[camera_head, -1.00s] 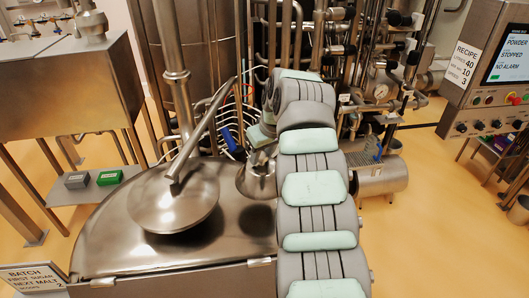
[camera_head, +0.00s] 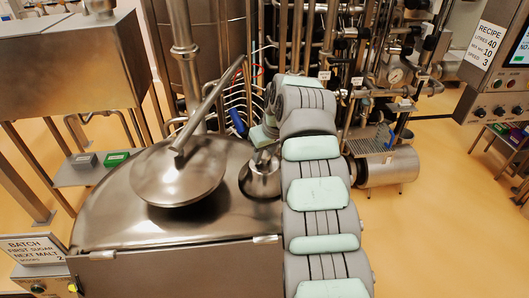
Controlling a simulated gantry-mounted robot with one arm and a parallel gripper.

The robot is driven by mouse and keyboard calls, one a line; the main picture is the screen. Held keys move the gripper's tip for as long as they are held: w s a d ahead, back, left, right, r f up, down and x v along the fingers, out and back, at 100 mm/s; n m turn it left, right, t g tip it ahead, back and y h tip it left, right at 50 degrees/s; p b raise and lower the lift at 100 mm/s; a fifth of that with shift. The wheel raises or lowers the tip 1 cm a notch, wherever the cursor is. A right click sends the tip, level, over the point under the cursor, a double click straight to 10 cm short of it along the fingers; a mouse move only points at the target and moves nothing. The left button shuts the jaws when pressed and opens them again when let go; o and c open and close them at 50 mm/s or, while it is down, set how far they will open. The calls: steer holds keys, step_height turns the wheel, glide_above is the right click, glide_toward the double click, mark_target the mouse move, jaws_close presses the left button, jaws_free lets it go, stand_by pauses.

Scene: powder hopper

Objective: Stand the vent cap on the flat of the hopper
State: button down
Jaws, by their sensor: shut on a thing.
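The vent cap (camera_head: 259,181) is a shiny, flared metal piece with a narrower top. It is upright, at or just above the flat steel top of the hopper (camera_head: 120,226), right of the round lid. I cannot tell whether its rim touches the flat. My gripper (camera_head: 265,152) is shut on the cap's upper part. The fingers are small in view and partly hidden by my grey and pale green arm, which also covers the right side of the hopper.
The round lid (camera_head: 170,178) with a slanted bar stands left of the cap. A vertical pipe (camera_head: 184,55) and a blue-handled part (camera_head: 237,121) are behind. A batch sign (camera_head: 32,250) stands at front left. The hopper's front left flat is clear.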

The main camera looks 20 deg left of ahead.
steer(key=shift+f+b, duration=0.35)
steer(key=shift+f, duration=0.05)
stand_by(0.4)
steer(key=c, duration=0.9)
jaws_free()
steer(key=shift+c, duration=0.2)
steer(key=b+v, duration=0.2)
steer(key=v, duration=0.8)
steer(key=shift+d+r, duration=0.15)
steer(key=shift+r, duration=0.15)
